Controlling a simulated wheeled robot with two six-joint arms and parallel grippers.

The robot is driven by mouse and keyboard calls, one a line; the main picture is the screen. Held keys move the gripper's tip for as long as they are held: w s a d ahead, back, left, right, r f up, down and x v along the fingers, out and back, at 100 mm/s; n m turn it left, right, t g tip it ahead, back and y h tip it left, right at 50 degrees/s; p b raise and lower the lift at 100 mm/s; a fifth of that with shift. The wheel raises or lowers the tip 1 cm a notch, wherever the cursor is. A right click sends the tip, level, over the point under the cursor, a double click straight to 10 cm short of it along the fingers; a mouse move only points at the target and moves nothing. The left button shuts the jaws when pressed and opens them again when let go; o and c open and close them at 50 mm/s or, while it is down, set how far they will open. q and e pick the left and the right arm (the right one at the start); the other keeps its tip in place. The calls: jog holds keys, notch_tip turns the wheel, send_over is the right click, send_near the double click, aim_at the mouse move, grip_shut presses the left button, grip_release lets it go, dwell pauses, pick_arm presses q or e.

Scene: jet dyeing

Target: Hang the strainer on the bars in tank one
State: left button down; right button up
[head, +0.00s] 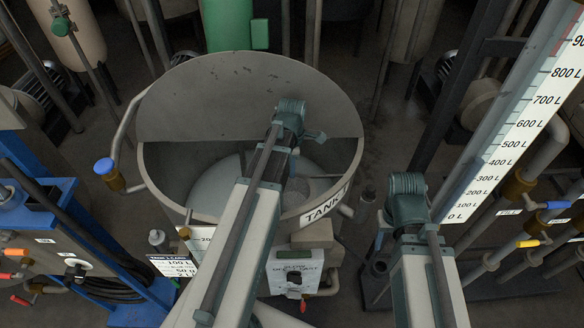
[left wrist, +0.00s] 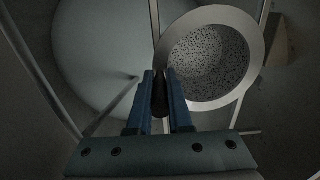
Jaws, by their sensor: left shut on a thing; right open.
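Tank one (head: 180,185) is a round grey steel tank with its label on the front rim and pale liquid inside. The strainer (head: 300,187) shows partly inside it, beside my left arm. In the left wrist view the strainer (left wrist: 240,22) is a perforated bowl with a wide flat rim, right of my fingers. My left gripper (left wrist: 161,92) is shut on its dark handle. Thin pale bars (left wrist: 154,20) cross the tank near the strainer; I cannot tell whether it touches them. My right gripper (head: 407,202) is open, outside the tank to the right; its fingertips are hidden.
A tall level scale (head: 515,125) stands at the right, near pipes with coloured valves. A blue-handled valve pipe (head: 105,167) rises left of the tank. A grey control box (head: 295,268) is in front. Blue machinery (head: 130,295) stands at the lower left.

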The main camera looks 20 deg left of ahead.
pick_arm(q)
jog(key=c, duration=0.8)
grip_release()
jog(key=shift+o, duration=0.2)
notch_tip(320, 180, up, 14)
jog(key=p, duration=1.4)
jog(key=shift+f, duration=0.1)
jog(key=s+d+f+m+b, duration=0.1)
jog(key=s+d+m, duration=0.3)
jog(key=d+m, duration=0.3)
jog(key=s+d+f+m+b, duration=0.1)
jog(key=s+d+m, duration=0.3)
jog(key=d+m, duration=0.3)
jog(key=s+d+f+m+y+b, duration=0.1)
jog(key=s+d+m, duration=0.4)
jog(key=m, duration=0.8)
jog(key=shift+d, duration=1.05)
